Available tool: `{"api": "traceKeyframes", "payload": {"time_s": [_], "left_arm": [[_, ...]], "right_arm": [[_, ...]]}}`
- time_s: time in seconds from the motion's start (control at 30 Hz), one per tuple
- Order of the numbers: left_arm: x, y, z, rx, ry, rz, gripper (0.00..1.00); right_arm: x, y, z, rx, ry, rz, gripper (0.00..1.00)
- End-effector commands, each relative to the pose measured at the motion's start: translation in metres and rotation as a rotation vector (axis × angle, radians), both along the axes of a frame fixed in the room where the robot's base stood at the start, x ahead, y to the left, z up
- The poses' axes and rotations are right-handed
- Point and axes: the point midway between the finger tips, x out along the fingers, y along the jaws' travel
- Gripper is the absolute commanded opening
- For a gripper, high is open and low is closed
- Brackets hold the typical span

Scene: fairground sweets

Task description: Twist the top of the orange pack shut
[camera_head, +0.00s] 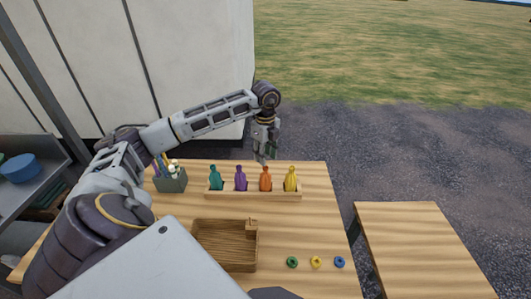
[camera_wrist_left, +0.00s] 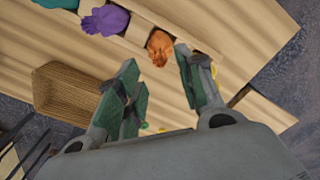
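The orange pack (camera_head: 265,181) stands upright in a wooden rack (camera_head: 250,195) on the table, between the purple pack (camera_head: 241,180) and the yellow pack (camera_head: 290,180). It has a full body and a narrow top. My left gripper (camera_head: 264,156) hangs above the orange pack, pointing down, apart from it. In the left wrist view the gripper (camera_wrist_left: 158,62) is open and empty, with its green-padded fingers spread. The orange pack (camera_wrist_left: 160,46) shows beyond and between the fingertips. My right gripper is out of view.
A teal pack (camera_head: 216,180) is leftmost in the rack. A grey holder with sticks (camera_head: 171,183) stands to its left. A wooden tray (camera_head: 226,263) and three small rings, green (camera_head: 292,262), yellow (camera_head: 316,262) and blue (camera_head: 339,262), lie nearer. The table right of the tray is mostly clear.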

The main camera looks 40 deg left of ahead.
Motion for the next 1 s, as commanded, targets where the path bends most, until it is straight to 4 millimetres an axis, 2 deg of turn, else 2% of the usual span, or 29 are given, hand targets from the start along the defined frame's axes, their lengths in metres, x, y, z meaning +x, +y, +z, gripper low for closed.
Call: {"api": "traceKeyframes", "payload": {"time_s": [0.6, 1.0], "left_arm": [[0.0, 0.0, -0.045, 0.001, 0.001, 0.0, 0.38], [0.0, 0.0, -0.052, 0.0, 0.0, 0.0, 0.38]], "right_arm": [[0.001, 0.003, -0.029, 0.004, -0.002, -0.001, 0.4], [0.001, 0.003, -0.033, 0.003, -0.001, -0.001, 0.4]]}}
